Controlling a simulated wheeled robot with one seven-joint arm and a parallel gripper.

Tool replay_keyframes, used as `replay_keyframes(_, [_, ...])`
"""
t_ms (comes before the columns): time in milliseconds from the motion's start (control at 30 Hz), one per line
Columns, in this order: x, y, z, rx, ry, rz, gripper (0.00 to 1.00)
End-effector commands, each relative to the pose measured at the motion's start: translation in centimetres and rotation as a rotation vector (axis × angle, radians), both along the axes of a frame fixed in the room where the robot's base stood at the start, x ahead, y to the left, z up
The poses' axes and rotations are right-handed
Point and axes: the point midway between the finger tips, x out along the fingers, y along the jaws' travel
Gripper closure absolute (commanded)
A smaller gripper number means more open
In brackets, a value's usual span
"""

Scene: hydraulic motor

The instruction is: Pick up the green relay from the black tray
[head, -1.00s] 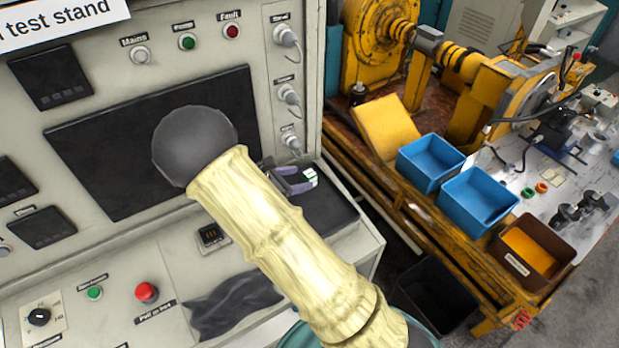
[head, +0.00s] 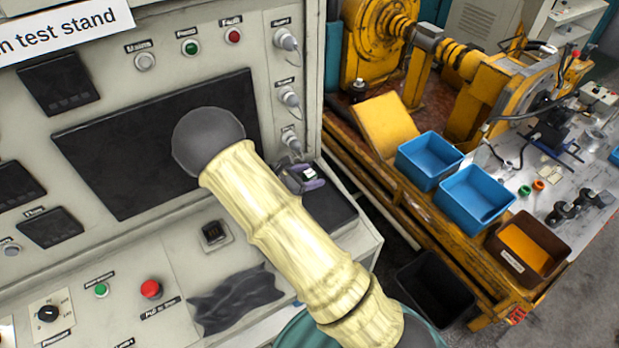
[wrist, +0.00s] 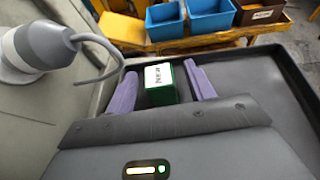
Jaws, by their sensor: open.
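The green relay (wrist: 165,96) stands in the black tray, with a white label on its top. In the head view only its pale top (head: 308,174) shows clearly. My gripper (wrist: 161,74) is open, its two purple fingers on either side of the relay, with a gap visible on both sides.
A grey connector with a curved cable (wrist: 45,48) sticks out close to the left finger. The test stand panel (head: 190,80) rises behind the tray. Blue bins (head: 478,200) and a brown bin (head: 527,250) stand on the yellow bench to the right.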

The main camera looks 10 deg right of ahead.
Motion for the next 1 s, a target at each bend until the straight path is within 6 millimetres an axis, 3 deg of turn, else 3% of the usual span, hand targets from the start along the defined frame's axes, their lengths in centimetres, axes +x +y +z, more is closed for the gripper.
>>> replay_keyframes(167, [0.0,0.0,0.0,0.0,0.0,0.0,0.46])
replay_keyframes(433, [0.0,0.0,0.0,0.0,0.0,0.0,0.95])
replay_keyframes(833, [-0.1,0.0,0.2,0.0,-0.002,-0.001,0.95])
replay_keyframes(1000, [-0.3,-0.1,1.5,0.002,-0.005,-0.001,0.95])
